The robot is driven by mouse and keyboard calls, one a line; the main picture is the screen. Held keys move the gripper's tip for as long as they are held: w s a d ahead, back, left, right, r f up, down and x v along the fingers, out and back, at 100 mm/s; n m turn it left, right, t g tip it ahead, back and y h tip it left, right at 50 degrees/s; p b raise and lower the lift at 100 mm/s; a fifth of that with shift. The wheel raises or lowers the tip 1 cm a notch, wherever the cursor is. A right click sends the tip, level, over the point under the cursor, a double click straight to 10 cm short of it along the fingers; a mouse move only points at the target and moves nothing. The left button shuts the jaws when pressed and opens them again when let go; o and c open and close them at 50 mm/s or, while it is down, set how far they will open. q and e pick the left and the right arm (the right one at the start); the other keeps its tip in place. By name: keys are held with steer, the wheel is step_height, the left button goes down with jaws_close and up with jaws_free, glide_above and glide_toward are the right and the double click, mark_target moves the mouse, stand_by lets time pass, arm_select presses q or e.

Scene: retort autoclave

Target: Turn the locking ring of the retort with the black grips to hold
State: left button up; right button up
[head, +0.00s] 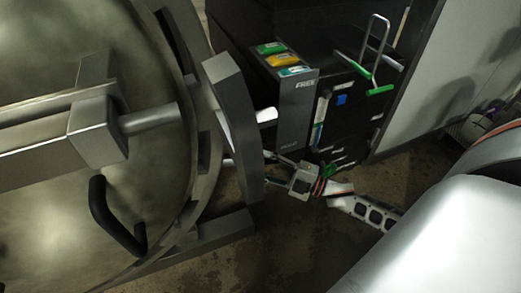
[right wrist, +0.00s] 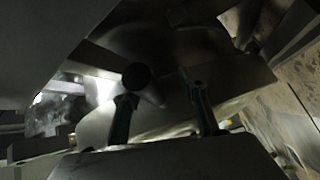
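The retort's round metal door (head: 60,215) fills the left of the head view. A black bar grip (head: 112,222) is on its lower face. The grey locking ring (head: 205,150) curves around its right edge, with a thick grey block (head: 236,125) on the outside. My right gripper (head: 270,157) is just right of this block, low down, apart from the black bar grip. In the right wrist view its two fingers (right wrist: 160,95) are spread. A dark round bar end (right wrist: 137,76) shows close to the left fingertip; I cannot tell whether they touch. My left gripper is out of view.
A grey beam (head: 215,235) lies low under the ring. Bare floor (head: 290,245) is open at lower centre.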

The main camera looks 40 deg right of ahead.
steer(key=shift+d+f, duration=0.1)
steer(key=shift+d, duration=0.1)
stand_by(0.3)
steer(key=v, duration=1.2)
